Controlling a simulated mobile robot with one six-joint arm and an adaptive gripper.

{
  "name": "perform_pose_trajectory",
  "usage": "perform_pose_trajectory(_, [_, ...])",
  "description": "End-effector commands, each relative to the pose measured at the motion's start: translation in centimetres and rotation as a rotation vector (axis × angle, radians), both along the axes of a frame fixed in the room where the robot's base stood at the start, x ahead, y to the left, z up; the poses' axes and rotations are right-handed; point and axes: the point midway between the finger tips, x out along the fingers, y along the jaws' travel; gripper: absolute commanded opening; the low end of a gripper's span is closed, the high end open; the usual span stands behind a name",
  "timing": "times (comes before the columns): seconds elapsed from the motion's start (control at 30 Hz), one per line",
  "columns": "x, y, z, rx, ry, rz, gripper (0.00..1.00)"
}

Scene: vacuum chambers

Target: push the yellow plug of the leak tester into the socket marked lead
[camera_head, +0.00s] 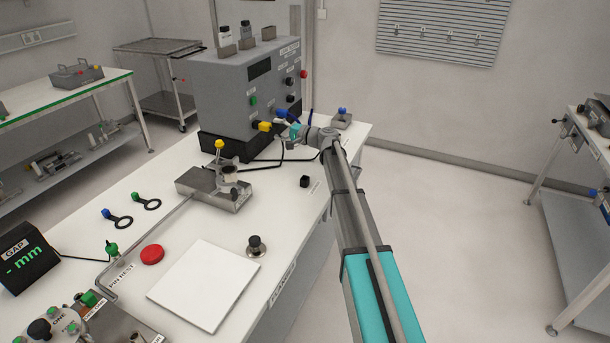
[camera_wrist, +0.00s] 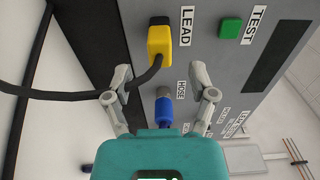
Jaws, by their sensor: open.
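The yellow plug (camera_wrist: 160,45) sits at the front panel of the grey leak tester (camera_head: 240,90), beside the LEAD label (camera_wrist: 186,27). A black part shows between plug and panel; how deep the plug sits I cannot tell. Its black cable (camera_wrist: 145,80) curves away to the left in the wrist view. In the head view the yellow plug (camera_head: 265,126) is just left of my gripper (camera_head: 287,128). My gripper (camera_wrist: 159,75) is open, its fingers spread wide, with the plug just beyond the tips and nothing held. The socket itself is hidden.
A blue hose fitting (camera_wrist: 164,108) by the HOSE label lies between my fingers, close to them. A green TEST button (camera_wrist: 230,28) is to the right. A metal fixture (camera_head: 215,190) stands on the white bench in front of the tester. Black cables lie nearby.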

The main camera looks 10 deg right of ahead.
Motion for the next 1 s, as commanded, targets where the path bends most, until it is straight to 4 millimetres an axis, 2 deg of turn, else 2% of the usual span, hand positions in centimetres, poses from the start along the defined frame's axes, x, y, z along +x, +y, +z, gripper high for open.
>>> perform_pose_trajectory(0.43, [-1.1, -1.5, 0.0, 0.000, 0.000, 0.000, 0.73])
perform_pose_trajectory(1.0, [-1.2, -1.7, 0.0, 0.000, 0.000, 0.000, 0.73])
